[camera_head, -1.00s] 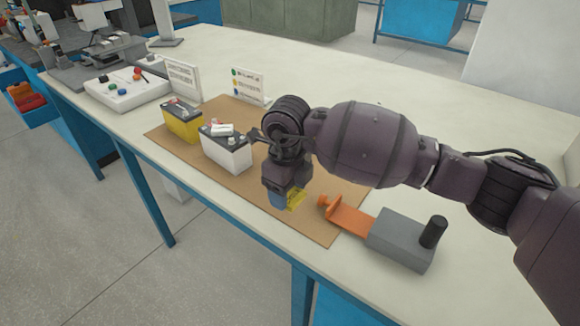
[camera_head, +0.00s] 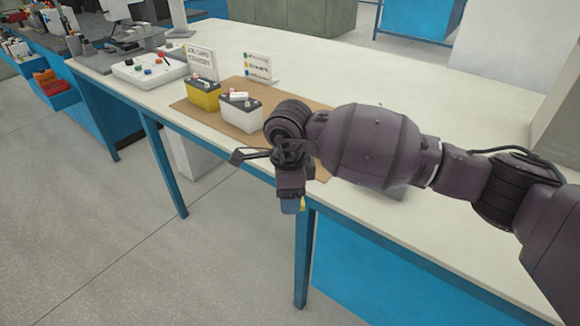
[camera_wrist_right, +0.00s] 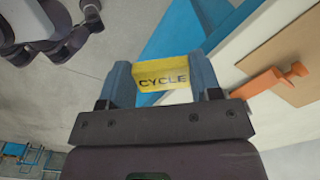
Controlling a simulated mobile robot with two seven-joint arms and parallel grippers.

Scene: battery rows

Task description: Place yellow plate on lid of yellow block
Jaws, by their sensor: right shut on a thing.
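My right gripper (camera_head: 293,205) is shut on the yellow plate, which reads "CYCLE" in the wrist view (camera_wrist_right: 162,75), between two blue-grey fingers. In the head view only a small yellow bit of the plate (camera_head: 303,203) shows, in front of the table's front edge. The yellow block (camera_head: 203,97), a battery-shaped box with a dark lid, stands upright on the brown mat, to the left of and beyond the gripper. Small items are on its lid. My left gripper is not seen in the head view.
A white block (camera_head: 240,113) with a dark lid stands right of the yellow one. Two small signs (camera_head: 258,68) stand behind the mat (camera_head: 258,130). An orange part (camera_wrist_right: 270,82) lies near the table edge. A white box with colored knobs (camera_head: 150,70) is farther left.

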